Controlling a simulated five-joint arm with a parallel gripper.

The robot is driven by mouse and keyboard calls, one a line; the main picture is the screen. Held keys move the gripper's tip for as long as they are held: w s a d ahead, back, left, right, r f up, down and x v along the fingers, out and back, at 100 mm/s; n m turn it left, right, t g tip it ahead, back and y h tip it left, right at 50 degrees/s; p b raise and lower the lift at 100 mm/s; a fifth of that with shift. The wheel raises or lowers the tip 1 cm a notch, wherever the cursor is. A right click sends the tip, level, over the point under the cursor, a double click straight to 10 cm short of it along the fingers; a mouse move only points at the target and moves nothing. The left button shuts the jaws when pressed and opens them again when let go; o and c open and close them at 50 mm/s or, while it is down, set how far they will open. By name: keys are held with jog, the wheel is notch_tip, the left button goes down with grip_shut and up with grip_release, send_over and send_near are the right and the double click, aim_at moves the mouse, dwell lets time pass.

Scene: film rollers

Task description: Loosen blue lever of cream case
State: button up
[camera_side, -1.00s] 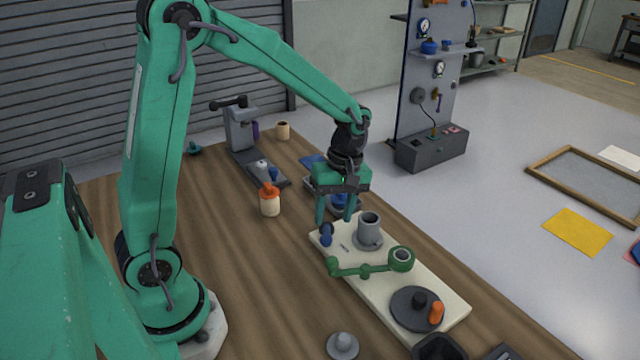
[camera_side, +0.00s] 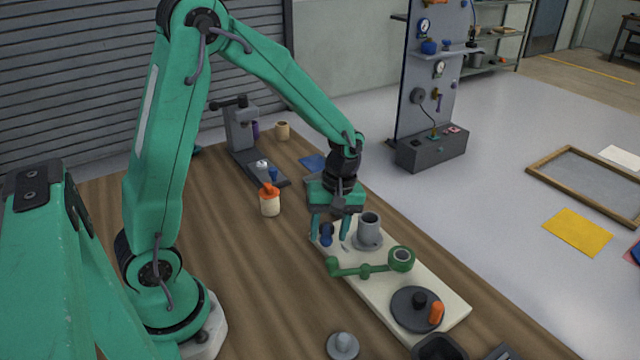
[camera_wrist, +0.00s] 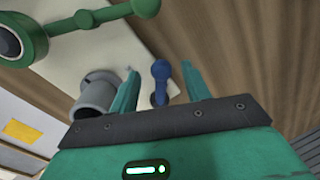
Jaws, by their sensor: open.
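The cream case (camera_side: 447,298) is a long pale block lying on the wooden bench. Its blue lever (camera_side: 326,235) stands at the far left end, and shows with a rounded knob in the wrist view (camera_wrist: 160,72). My gripper (camera_side: 330,239) is open and points down over that end, one finger on each side of the lever. In the wrist view my gripper (camera_wrist: 160,70) has the lever between its fingers, with a gap visible on both sides. Whether the fingertips reach below the knob is unclear.
On the case, a grey cup-like cylinder (camera_side: 369,226) stands close to my right finger. A green crank arm (camera_side: 365,269) and a dark disc with an orange handle (camera_side: 437,313) lie farther along. An orange-capped bottle (camera_side: 269,204) stands on the bench to the left.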

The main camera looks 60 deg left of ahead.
aim_at(328, 235)
jog(key=shift+s+a+f, duration=0.1)
jog(key=shift+s+f, duration=0.05)
jog(key=shift+f, duration=0.6)
jog(key=shift+s+a+f, duration=0.1)
jog(key=shift+s+f, duration=0.05)
jog(key=shift+f, duration=0.6)
jog(key=shift+c, duration=0.5)
jog(key=shift+d, duration=0.1)
grip_shut()
